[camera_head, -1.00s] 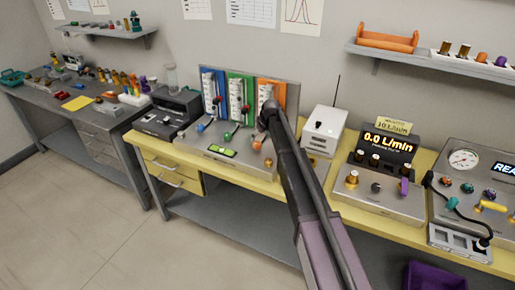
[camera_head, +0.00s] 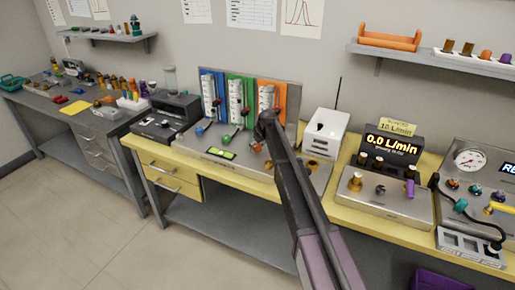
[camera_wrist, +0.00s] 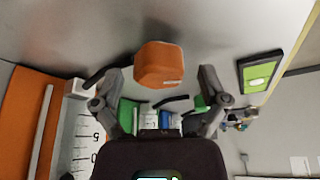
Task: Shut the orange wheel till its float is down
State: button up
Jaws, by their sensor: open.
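The orange wheel (camera_wrist: 158,65) shows large in the wrist view, between the fingertips of my gripper (camera_wrist: 163,72). My gripper is open, with a finger on either side of the wheel; I cannot tell whether either touches it. In the head view my dark arm comes up from the lower right and hides most of the gripper; a bit of orange wheel (camera_head: 255,147) shows beside it. The orange flow column panel (camera_head: 281,95) stands behind the arm end, and its scale also shows in the wrist view (camera_wrist: 85,140). The float's height cannot be made out.
The blue (camera_head: 221,88) and green (camera_head: 249,90) column panels stand left of the orange one. A small green display (camera_head: 221,154) lies on the metal base. A white box (camera_head: 326,133) and the 0.0 L/min readout (camera_head: 391,143) stand to the right.

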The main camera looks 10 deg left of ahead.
jog(key=c, duration=1.2)
jog(key=shift+o, duration=0.2)
